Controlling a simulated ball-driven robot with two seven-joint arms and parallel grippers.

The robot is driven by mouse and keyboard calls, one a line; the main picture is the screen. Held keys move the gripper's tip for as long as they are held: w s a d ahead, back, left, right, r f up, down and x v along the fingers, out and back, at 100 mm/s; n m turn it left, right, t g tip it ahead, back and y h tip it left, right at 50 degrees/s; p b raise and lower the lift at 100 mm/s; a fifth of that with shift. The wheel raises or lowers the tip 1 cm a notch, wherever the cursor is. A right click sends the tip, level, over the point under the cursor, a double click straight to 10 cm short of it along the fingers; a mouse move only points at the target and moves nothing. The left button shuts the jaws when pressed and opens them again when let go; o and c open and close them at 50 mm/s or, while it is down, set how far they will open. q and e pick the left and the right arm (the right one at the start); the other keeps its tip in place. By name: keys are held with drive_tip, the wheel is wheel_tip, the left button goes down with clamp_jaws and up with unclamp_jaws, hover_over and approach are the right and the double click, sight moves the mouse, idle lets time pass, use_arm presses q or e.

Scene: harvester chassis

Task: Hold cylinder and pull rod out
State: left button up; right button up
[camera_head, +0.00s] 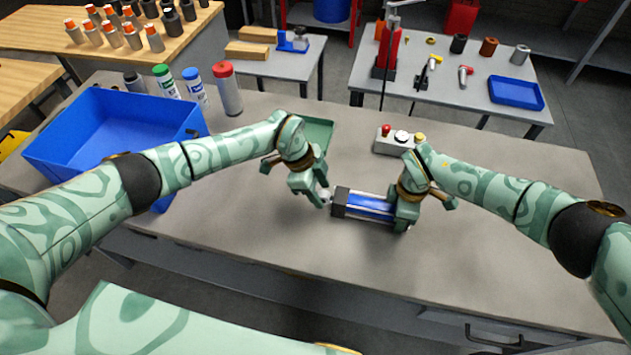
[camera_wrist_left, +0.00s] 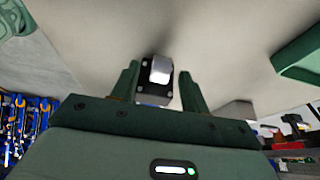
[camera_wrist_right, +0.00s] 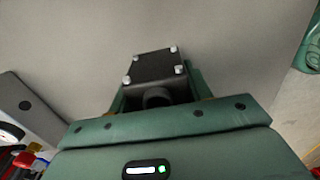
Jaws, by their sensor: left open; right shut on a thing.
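The cylinder (camera_head: 368,203) has a blue body and black end caps, and lies across the grey bench in front of me. My right gripper (camera_head: 402,222) is shut on its right end; the black end cap with silver bolts (camera_wrist_right: 153,66) shows between the fingers in the right wrist view. The silver rod end (camera_head: 325,196) sticks out at the cylinder's left. My left gripper (camera_head: 317,198) is open at the rod end. In the left wrist view the rod end (camera_wrist_left: 160,70) appears between the spread fingers, in front of the black cap (camera_wrist_left: 153,95). Contact cannot be told.
A button box (camera_head: 398,140) stands behind the cylinder. A green tray (camera_head: 318,131) lies behind my left wrist. A blue bin (camera_head: 110,135) and several bottles (camera_head: 228,90) stand at the left. The bench front (camera_head: 250,240) is clear.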

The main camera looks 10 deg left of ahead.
use_arm(q)
clamp_jaws()
drive_tip(key=shift+a, duration=0.1)
